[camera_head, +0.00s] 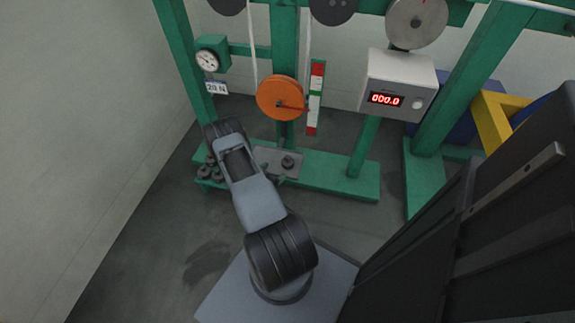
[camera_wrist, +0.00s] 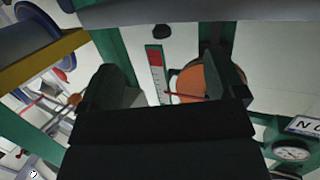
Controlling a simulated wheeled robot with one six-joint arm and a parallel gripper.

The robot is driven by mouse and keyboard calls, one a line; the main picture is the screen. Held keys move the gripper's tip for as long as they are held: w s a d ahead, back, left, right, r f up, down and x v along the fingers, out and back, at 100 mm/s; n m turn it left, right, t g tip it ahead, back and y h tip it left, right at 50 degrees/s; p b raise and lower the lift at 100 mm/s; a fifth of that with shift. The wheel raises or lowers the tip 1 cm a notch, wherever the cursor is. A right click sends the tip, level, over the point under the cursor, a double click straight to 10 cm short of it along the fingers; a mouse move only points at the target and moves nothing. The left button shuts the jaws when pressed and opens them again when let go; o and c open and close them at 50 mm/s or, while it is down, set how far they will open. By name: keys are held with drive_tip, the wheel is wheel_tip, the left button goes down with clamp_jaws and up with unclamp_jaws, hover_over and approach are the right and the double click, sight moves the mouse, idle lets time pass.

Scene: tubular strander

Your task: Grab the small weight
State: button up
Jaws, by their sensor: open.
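Several small dark weights (camera_head: 205,172) stand in a cluster at the left end of the green base, partly behind my arm. Another small dark weight (camera_head: 288,162) is on a grey plate (camera_head: 262,156) right of my arm. I cannot tell which one the task means. In the wrist view, my gripper (camera_wrist: 168,88) is open, with its two fingers apart and nothing seen between them. A small dark object (camera_wrist: 162,32) lies beyond the fingers; I cannot tell if it is a weight. In the head view my gripper is not clearly visible.
The green frame (camera_head: 335,175) carries an orange wheel (camera_head: 280,98), a red-and-white scale (camera_head: 315,98), a dial gauge (camera_head: 207,60) with a 20 N label, and a white box (camera_head: 398,82) reading 000.0. A yellow frame (camera_head: 492,125) stands right. The floor at left is clear.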

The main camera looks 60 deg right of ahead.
sight(287, 161)
drive_tip(key=x, duration=0.3)
drive_tip(key=shift+d+f+b, duration=0.1)
drive_tip(key=shift+d+b, duration=0.25)
drive_tip(key=x, duration=0.1)
drive_tip(key=b+x, duration=0.1)
drive_tip(key=x, duration=0.2)
drive_tip(key=shift+s+d+f+b, duration=0.1)
drive_tip(key=shift+d+f+b, duration=0.05)
drive_tip(key=shift+f+b, duration=0.25)
drive_tip(key=shift+d, duration=0.4)
drive_tip(key=shift+r, duration=0.1)
drive_tip(key=shift+c, duration=0.2)
drive_tip(key=c, duration=1.2)
drive_tip(key=shift+c, duration=0.5)
drive_tip(key=shift+r, duration=0.1)
